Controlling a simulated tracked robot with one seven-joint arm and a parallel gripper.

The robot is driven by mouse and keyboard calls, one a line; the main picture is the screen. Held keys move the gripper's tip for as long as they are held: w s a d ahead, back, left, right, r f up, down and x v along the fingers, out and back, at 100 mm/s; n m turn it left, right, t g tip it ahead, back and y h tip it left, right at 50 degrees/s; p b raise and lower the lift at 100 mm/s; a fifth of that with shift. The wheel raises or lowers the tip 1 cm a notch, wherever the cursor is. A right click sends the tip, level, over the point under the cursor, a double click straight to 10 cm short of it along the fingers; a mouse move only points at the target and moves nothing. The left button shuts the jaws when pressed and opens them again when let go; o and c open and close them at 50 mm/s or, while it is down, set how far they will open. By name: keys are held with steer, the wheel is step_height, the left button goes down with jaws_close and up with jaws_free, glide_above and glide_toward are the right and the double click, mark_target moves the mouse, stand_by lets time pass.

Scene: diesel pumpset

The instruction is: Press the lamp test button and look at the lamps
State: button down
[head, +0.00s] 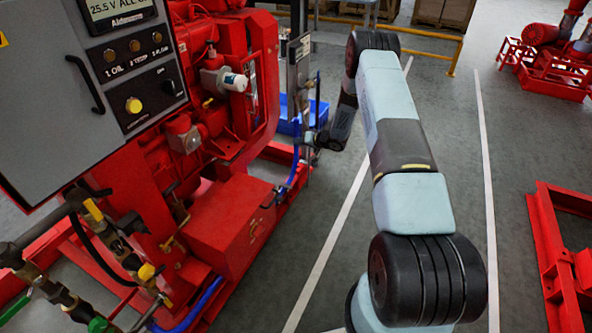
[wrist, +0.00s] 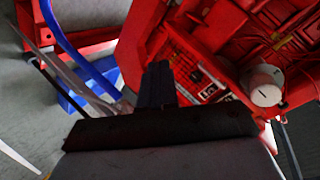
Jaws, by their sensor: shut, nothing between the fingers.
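The grey control panel (head: 50,110) is at the upper left of the head view. It has a row of three small amber lamps, the middle one (head: 134,46) among them, and all look dim. Below them are a yellow round button (head: 133,105) and a black knob (head: 168,87); their labels are too small to read. My gripper (head: 312,146) is well right of the panel and apart from it, beside a grey post. In the wrist view its dark fingers (wrist: 157,85) are together and empty. The panel is not in the wrist view.
The red engine (head: 235,110) stands right of the panel, with a white filter (head: 233,82) sticking out. A display (head: 118,12) above the lamps reads 25.5 V. Blue hose (head: 296,165) and a blue bin (head: 290,122) are near my gripper.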

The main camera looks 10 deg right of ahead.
steer(key=d+r+t+h, duration=0.1)
steer(key=d+r+h, duration=0.15)
steer(key=r, duration=0.95)
steer(key=d+r+t+h, duration=0.1)
steer(key=d+r+h, duration=0.15)
steer(key=r, duration=0.95)
steer(key=s+d+r+g+h, duration=0.1)
steer(key=s+r+h, duration=0.1)
steer(key=s+r, duration=0.55)
steer(key=s+r+h, duration=0.2)
steer(key=s+r, duration=0.2)
steer(key=r, duration=0.7)
steer(key=s+r+m+g+h, duration=0.1)
steer(key=s+r, duration=0.4)
steer(key=s, duration=0.5)
steer(key=s+r+g+h, duration=0.1)
steer(key=s+r, duration=0.3)
steer(key=s, duration=0.6)
steer(key=s+a+g+y, duration=0.1)
steer(key=s+a, duration=0.1)
steer(key=s, duration=1.1)
steer(key=s+a+n+g+y, duration=0.1)
steer(key=s+a, duration=0.2)
steer(key=s, duration=1)
steer(key=shift+a+f+g, duration=0.15)
steer(key=shift+f+g, duration=0.15)
